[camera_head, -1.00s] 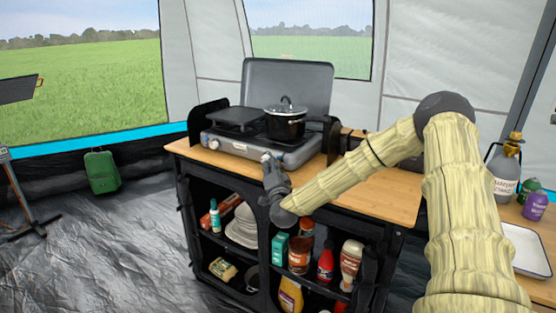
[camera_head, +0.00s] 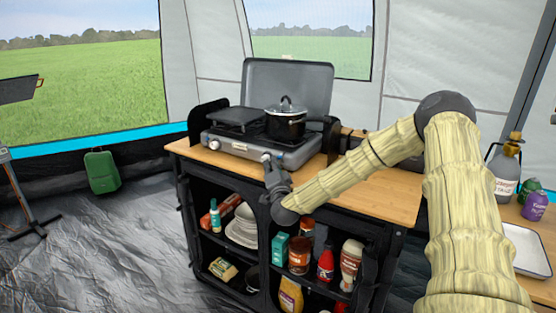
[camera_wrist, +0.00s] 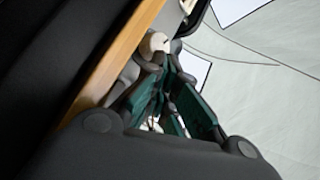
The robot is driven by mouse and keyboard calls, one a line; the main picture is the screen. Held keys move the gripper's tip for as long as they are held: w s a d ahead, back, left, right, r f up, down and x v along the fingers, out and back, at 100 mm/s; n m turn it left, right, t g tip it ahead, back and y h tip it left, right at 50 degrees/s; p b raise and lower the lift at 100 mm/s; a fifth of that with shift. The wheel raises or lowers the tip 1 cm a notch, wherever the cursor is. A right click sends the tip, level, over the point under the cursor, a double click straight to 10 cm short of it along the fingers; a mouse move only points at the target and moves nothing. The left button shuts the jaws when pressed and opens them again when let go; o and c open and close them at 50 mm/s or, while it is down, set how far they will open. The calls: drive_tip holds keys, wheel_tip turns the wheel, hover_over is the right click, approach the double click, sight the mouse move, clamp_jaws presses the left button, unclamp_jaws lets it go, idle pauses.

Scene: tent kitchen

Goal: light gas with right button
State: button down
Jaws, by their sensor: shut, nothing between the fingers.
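The grey gas stove (camera_head: 235,142) stands on the wooden counter top with its lid raised. A black pot with a lid (camera_head: 285,120) sits on its right burner. The left knob (camera_head: 214,145) shows on the stove's front. The right knob (camera_head: 266,157) is at the tip of my gripper (camera_head: 270,166). In the wrist view a pale round knob (camera_wrist: 154,42) lies just beyond the fingertips of my gripper (camera_wrist: 160,75). The fingers are shut with nothing between them. I cannot tell whether they touch the knob.
The wooden counter (camera_head: 375,191) is clear to the right of the stove. Shelves below hold plates (camera_head: 242,231), bottles and jars. A side table at the right carries a grey bottle (camera_head: 505,170) and a white tray (camera_head: 522,248).

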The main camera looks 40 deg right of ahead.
drive_tip(key=shift+d, duration=0.8)
idle(1.4)
drive_tip(key=shift+a+f, duration=0.1)
drive_tip(key=shift+s+a+f+b, duration=0.15)
drive_tip(key=shift+a+f+b, duration=0.05)
drive_tip(key=shift+f+b, duration=0.15)
drive_tip(key=shift+s+a+f, duration=0.15)
drive_tip(key=shift+s+a, duration=0.05)
drive_tip(key=shift+a, duration=0.25)
drive_tip(key=shift+a+f, duration=0.2)
drive_tip(key=shift+a, duration=0.45)
drive_tip(key=shift+s+a+r, duration=0.15)
drive_tip(key=shift+s+a, duration=0.1)
drive_tip(key=shift+a, duration=0.3)
drive_tip(key=shift+s+a+r, duration=0.1)
drive_tip(key=shift+s+a, duration=0.1)
drive_tip(key=shift+a, duration=0.4)
drive_tip(key=shift+s+a+r, duration=0.15)
drive_tip(key=shift+s+a, duration=0.1)
drive_tip(key=shift+a, duration=0.3)
